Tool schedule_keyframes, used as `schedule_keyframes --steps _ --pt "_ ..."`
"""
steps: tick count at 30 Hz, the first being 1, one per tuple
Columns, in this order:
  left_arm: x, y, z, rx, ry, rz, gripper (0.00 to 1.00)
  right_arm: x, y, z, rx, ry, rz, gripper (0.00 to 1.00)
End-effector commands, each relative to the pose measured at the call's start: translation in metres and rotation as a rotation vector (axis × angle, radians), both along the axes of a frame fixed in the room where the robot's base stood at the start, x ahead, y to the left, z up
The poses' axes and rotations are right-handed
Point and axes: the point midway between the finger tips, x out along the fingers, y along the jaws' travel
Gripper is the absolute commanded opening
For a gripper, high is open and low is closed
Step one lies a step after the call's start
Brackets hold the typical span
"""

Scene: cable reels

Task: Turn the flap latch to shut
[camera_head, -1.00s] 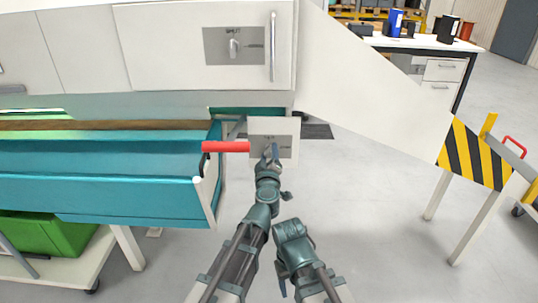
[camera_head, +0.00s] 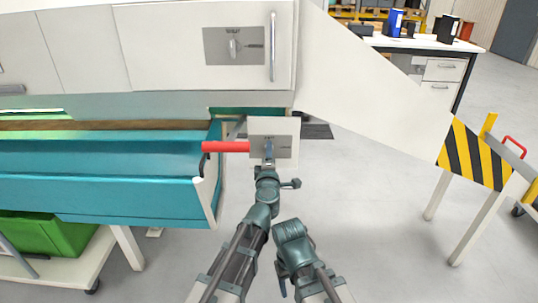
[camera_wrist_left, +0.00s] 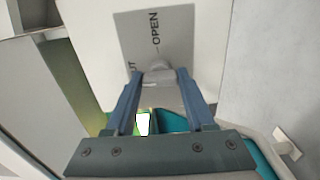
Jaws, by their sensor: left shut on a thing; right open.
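The flap is a small white panel (camera_head: 286,125) below the white cabinet, with a grey label plate (camera_head: 284,146) on it. In the left wrist view the plate (camera_wrist_left: 178,30) reads "OPEN", with a partly hidden "UT" to its left. The grey latch knob (camera_wrist_left: 158,73) sits at the plate's edge, between the fingers of my left gripper (camera_wrist_left: 158,78). My left gripper (camera_head: 268,150) is shut on the knob; its fingers hide the knob in the head view. My right gripper (camera_head: 282,288) hangs low at the bottom, open and away from the flap.
A red bar (camera_head: 226,147) juts left from the flap beside the teal trough (camera_head: 110,200). Above is a cabinet with another latch plate (camera_head: 220,45) and a vertical handle (camera_head: 273,45). A striped yellow-black guard (camera_head: 472,152) stands at right. The floor between is clear.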

Motion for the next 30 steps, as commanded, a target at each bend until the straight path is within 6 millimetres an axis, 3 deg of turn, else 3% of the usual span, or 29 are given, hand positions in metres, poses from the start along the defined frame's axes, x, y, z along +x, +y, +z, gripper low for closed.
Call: schedule_keyframes --steps 17,18,23,30 --pt "-0.0008 0.0006 -0.0004 -0.034 0.001 0.001 0.00 0.0000 0.0000 -0.0003 0.000 0.000 0.000 0.62" --pt "-0.0008 0.0006 -0.0004 -0.034 0.001 0.001 0.56 0.0000 0.0000 -0.0003 0.000 0.000 0.000 0.62" --pt "-0.0007 0.0005 -0.0003 -0.032 0.000 0.001 0.84 0.0000 0.0000 -0.0002 0.000 0.000 0.000 0.62" --pt "-0.0003 0.0003 -0.0002 -0.031 0.000 0.000 0.84 0.0000 0.0000 -0.0001 0.000 0.000 0.000 0.62"
